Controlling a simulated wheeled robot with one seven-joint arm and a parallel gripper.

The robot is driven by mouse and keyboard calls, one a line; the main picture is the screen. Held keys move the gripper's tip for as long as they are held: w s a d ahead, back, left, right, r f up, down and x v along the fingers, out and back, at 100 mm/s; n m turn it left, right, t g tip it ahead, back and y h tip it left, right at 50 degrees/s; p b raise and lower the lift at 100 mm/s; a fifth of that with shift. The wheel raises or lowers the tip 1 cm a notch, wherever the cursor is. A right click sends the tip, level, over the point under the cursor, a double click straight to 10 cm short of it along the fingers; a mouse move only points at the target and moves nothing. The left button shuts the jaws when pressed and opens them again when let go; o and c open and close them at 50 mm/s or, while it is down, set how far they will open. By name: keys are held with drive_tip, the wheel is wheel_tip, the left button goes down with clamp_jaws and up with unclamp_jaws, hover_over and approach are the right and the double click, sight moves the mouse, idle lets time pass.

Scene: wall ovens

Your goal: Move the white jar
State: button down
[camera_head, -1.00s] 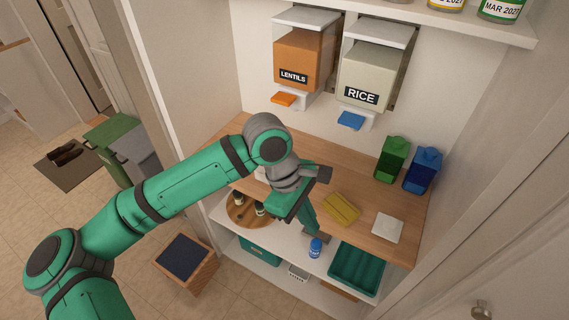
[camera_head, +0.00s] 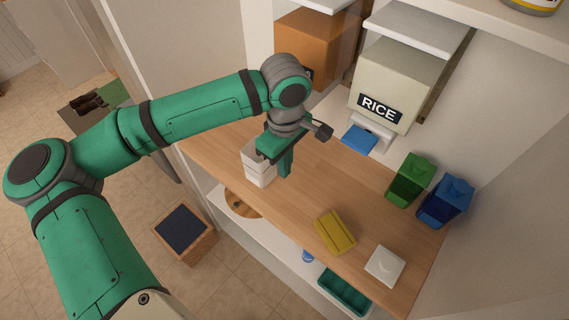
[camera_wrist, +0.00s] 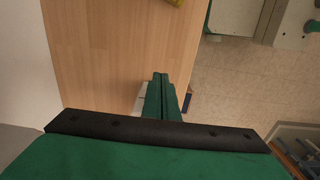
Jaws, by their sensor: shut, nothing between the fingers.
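The white jar (camera_head: 259,172) stands on the wooden counter near its front left edge, partly hidden by my gripper. A pale sliver beside the fingers in the wrist view (camera_wrist: 138,103) seems to be the jar. My gripper (camera_head: 286,172) points down just right of the jar, fingers shut with nothing between them. The shut fingers also show in the wrist view (camera_wrist: 160,77). I cannot tell whether they touch the jar.
A yellow block (camera_head: 335,232) and a flat white square piece (camera_head: 385,265) lie on the counter (camera_head: 300,215). Green (camera_head: 410,180) and blue (camera_head: 446,203) cartons stand at the right. The RICE dispenser (camera_head: 395,85) hangs behind. The middle counter is clear.

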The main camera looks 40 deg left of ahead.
drive_tip(key=f, duration=0.9)
drive_tip(key=shift+s+f, duration=0.1)
drive_tip(key=shift+s, duration=0.1)
drive_tip(key=a, duration=0.2)
drive_tip(key=shift+w+a+r, duration=0.15)
drive_tip(key=shift+a+r, duration=0.05)
drive_tip(key=shift+a, duration=0.8)
drive_tip(key=shift+w+a, duration=0.1)
drive_tip(key=shift+w, duration=0.05)
